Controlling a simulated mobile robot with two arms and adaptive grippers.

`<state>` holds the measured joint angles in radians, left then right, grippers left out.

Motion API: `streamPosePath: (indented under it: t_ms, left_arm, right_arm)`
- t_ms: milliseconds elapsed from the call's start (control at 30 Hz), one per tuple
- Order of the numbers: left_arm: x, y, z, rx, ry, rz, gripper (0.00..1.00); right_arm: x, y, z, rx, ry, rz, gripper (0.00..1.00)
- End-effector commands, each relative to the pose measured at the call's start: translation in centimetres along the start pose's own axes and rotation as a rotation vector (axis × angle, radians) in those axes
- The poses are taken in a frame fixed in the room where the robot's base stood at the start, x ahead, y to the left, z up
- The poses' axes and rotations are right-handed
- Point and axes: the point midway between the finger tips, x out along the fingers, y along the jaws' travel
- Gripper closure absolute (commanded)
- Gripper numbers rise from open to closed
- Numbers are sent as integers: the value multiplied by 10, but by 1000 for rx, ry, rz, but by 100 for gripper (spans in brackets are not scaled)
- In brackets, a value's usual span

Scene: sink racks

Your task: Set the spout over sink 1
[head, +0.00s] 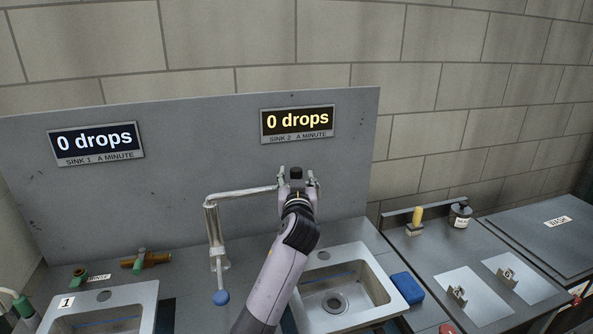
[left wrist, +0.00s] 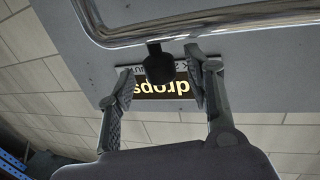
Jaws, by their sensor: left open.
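The metal spout (head: 243,194) rises from a post between the two sinks, and its arm points right, toward the side of sink 2 (head: 335,303). Sink 1 (head: 100,318), marked with a 1, is at the lower left, partly cut off. My left gripper (head: 298,180) is open at the spout's right end. In the left wrist view the shiny spout (left wrist: 220,22) crosses the top, and a dark knob (left wrist: 158,65) sits between the open fingers (left wrist: 158,85). I cannot tell whether the fingers touch it. My right gripper is not in view.
Displays for sink 1 (head: 96,144) and sink 2 (head: 297,124) both read 0 drops on the grey back panel (head: 200,120). A blue-ended lever (head: 222,297) hangs below the spout post. A brass fitting (head: 146,260) and a blue sponge (head: 407,288) are nearby.

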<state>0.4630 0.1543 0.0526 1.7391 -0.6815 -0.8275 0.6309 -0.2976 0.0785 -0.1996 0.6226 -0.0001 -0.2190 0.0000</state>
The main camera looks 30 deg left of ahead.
Motion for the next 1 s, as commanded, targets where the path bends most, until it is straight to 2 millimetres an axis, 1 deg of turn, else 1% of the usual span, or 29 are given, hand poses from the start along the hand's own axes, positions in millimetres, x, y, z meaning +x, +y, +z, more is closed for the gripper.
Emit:
streamPosePath:
  t_ms: [33,100,200,333,567,1000]
  left_arm:
    - [7,0,-2,2,0,-1,53]
    - [14,0,-1,2,0,-1,53]
    - [20,0,0,0,-1,0,53]
    - [24,0,0,0,-1,0,53]
    - [24,0,0,0,0,0,53]
    - [24,0,1,0,-1,0,81]
  right_arm:
    - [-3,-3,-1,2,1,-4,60]
    - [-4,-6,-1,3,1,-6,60]
    - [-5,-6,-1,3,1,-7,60]
    - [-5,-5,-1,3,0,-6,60]
    - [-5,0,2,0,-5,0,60]
    - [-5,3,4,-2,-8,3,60]
